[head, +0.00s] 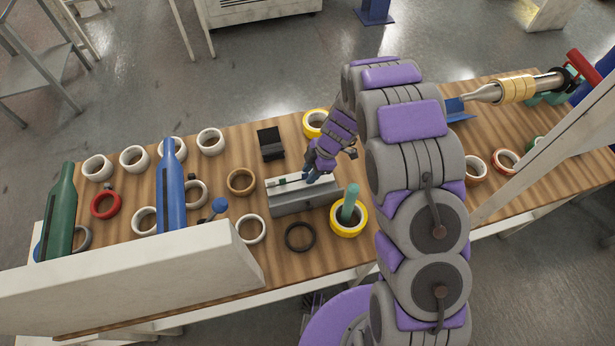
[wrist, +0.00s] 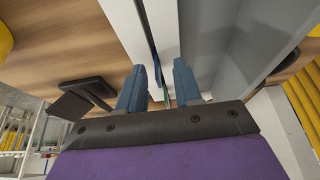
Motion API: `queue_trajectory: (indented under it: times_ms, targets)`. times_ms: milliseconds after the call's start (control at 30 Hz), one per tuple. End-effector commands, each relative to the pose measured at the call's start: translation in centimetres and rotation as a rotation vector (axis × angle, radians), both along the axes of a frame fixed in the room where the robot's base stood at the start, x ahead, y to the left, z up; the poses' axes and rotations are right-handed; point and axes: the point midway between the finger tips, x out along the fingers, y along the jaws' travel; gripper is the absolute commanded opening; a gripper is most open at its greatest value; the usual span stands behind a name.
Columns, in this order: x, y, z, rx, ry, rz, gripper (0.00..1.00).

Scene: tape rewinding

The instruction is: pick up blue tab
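My gripper (head: 311,176) reaches down to the right part of the white-topped grey box (head: 305,198) on the wooden table. In the wrist view, the two blue fingers of my gripper (wrist: 160,70) stand apart, so it is open. A thin dark-blue strip (wrist: 152,45), likely the blue tab, runs along the white top and into the gap between the fingers. A small green piece (wrist: 166,95) shows low in that gap. I cannot tell whether a finger touches the strip. In the head view, the blue tab is not clear beside the fingers.
A black stand (head: 270,143) is behind the box. Yellow tape rolls (head: 316,122) lie behind and in front of it. A black ring (head: 300,237) lies in front. Several tape rolls and a blue bottle (head: 171,190) stand left. A metal nozzle tool (head: 515,88) is far right.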

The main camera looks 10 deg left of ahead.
Motion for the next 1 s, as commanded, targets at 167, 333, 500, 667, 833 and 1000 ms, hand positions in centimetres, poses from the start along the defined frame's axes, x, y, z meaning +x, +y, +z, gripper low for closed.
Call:
queue_trajectory:
  times_ms: [167, 333, 500, 667, 833, 1000]
  targets:
    - [-0.04, 0.60, -0.14, -0.007, 0.000, 0.003, 0.25]
    - [-0.04, 0.64, -0.14, -0.007, 0.000, 0.003, 0.09]
    - [-0.02, 0.25, -0.03, -0.002, 0.000, 0.002, 0.00]
    - [0.01, -0.02, 0.05, 0.001, 0.000, 0.001, 0.00]
    - [-0.04, 0.33, -0.05, -0.004, 0.001, 0.002, 0.00]
    - [-0.05, 0.53, -0.10, -0.006, 0.000, 0.003, 0.00]
